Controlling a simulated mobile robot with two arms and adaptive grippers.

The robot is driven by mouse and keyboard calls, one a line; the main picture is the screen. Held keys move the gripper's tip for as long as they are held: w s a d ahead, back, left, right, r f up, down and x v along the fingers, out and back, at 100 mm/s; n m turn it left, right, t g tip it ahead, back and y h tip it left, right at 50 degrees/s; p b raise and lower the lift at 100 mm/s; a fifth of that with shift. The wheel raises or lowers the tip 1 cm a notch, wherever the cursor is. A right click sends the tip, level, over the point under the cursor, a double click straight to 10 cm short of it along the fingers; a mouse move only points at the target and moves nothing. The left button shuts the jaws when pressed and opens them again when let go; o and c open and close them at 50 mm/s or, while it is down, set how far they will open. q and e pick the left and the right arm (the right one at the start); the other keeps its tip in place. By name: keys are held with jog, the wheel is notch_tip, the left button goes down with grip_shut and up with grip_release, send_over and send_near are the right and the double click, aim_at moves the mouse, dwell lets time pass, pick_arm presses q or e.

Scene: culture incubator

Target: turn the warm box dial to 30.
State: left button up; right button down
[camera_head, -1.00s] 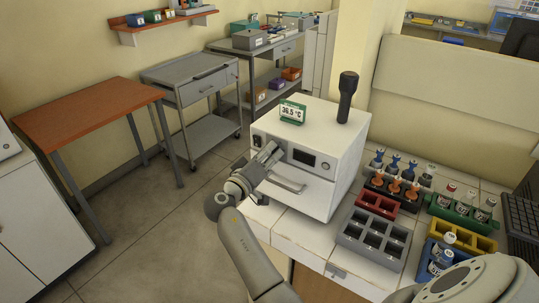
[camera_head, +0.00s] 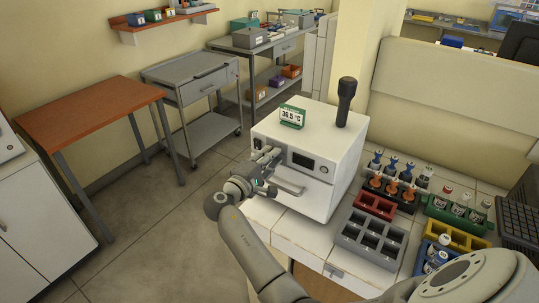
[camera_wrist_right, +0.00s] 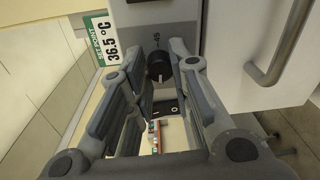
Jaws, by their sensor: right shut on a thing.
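The warm box (camera_head: 325,137) is a white cabinet on the bench, with a dark display (camera_head: 302,160) and a front handle (camera_head: 287,187). A green-framed card (camera_head: 292,116) reading 36.5 °C stands on top. My right gripper (camera_head: 266,158) is at the left part of its front. In the right wrist view the black dial (camera_wrist_right: 158,68) lies between the fingers of my right gripper (camera_wrist_right: 162,66), which are shut on it. A 45 mark shows beside the dial; its pointer setting is not clear. The gripper hides the dial in the head view. My left gripper is not in view.
A black upright tool (camera_head: 345,100) stands on the box. Right of the box are a grey rack (camera_head: 371,238), a red rack (camera_head: 374,206) and several bottles. A black rocker switch (camera_wrist_right: 166,108) is near the dial. Open floor lies to the left.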

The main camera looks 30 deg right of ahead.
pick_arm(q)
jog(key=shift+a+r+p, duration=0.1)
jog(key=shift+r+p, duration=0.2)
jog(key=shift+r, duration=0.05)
pick_arm(e)
jog(key=shift+n, duration=0.7)
jog(key=c, duration=1.3)
grip_release()
